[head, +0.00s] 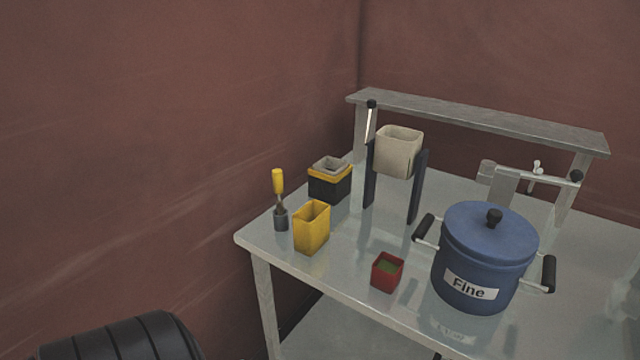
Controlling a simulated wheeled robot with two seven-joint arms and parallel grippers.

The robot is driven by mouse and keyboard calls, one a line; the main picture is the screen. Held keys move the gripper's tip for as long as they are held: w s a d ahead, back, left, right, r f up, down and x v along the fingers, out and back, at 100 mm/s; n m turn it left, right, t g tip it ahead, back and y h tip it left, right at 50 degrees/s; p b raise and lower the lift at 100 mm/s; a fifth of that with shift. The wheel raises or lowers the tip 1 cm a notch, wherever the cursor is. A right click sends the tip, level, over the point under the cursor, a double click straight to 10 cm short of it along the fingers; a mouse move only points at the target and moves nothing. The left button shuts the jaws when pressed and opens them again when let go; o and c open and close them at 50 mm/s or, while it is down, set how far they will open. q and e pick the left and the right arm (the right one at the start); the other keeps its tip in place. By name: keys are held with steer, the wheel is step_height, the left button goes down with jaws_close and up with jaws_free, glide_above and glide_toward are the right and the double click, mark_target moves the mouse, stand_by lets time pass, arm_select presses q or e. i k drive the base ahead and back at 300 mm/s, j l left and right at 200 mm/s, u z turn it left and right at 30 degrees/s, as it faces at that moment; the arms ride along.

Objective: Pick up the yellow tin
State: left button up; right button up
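The yellow tin (311,229) is an open-topped, upright rectangular container. It stands near the left front edge of the metal table (345,275) in the head view. Its inside is mostly hidden from this angle. Neither of my grippers shows in the head view. Nothing is seen touching the tin.
A yellow-handled tool (279,190) stands in a small dark holder left of the tin. A black-and-yellow container (330,182) is behind it. A small red tin (387,271), a blue lidded pot (488,250) marked "Fine" and a beige hopper (398,152) stand to the right.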

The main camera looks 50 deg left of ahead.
mark_target(312, 228)
steer(key=u, duration=1.55)
